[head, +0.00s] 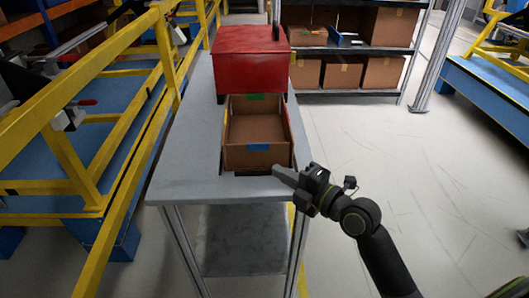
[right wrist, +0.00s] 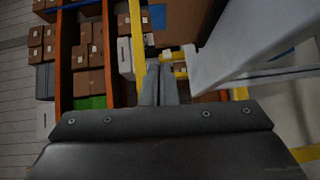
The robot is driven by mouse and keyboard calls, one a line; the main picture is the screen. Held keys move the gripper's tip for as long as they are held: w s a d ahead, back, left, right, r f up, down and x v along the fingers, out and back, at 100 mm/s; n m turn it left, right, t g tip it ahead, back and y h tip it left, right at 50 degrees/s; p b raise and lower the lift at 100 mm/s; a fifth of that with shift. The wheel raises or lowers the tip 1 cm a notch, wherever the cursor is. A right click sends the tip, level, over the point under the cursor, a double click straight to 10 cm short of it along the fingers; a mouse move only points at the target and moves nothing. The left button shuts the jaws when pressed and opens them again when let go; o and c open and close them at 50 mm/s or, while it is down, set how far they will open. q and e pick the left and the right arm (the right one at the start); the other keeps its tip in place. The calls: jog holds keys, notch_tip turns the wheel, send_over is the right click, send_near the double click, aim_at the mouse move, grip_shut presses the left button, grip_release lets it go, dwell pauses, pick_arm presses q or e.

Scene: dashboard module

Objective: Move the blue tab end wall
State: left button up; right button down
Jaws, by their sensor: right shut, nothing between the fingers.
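An open brown cardboard box (head: 257,130) stands on the grey table, in front of a red box. Its near end wall (head: 235,160) carries a blue tab (head: 258,147) and stands upright. A green tab (head: 256,97) marks the far end. My right gripper (head: 277,171) is shut and empty, just right of and below the near right corner of the box. In the right wrist view its fingers (right wrist: 159,88) are together, with the brown box wall (right wrist: 183,22) and blue tab (right wrist: 158,16) ahead, apart from the fingertips. My left gripper is not in view.
The red box (head: 250,55) stands behind the cardboard box on the grey table (head: 185,165). A yellow railing (head: 110,150) runs along the left. Shelves with cartons (head: 343,73) stand at the back. The floor to the right is clear.

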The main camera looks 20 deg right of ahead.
aim_at(252, 147)
jog(key=p+x, duration=0.1)
jog(key=x, duration=0.4)
jog(key=shift+w+a+r, duration=0.15)
jog(key=shift+w, duration=0.1)
jog(key=w, duration=0.1)
jog(key=w+d, duration=0.1)
jog(key=shift+w+f, duration=0.2)
jog(key=shift+w, duration=0.2)
jog(key=shift+w+d, duration=0.1)
jog(key=shift+w, duration=0.25)
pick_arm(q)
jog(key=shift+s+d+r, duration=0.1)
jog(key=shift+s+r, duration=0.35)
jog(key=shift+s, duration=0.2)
pick_arm(e)
jog(key=shift+w, duration=0.1)
pick_arm(q)
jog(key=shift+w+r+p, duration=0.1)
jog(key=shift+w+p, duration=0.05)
jog(key=shift+p, duration=0.15)
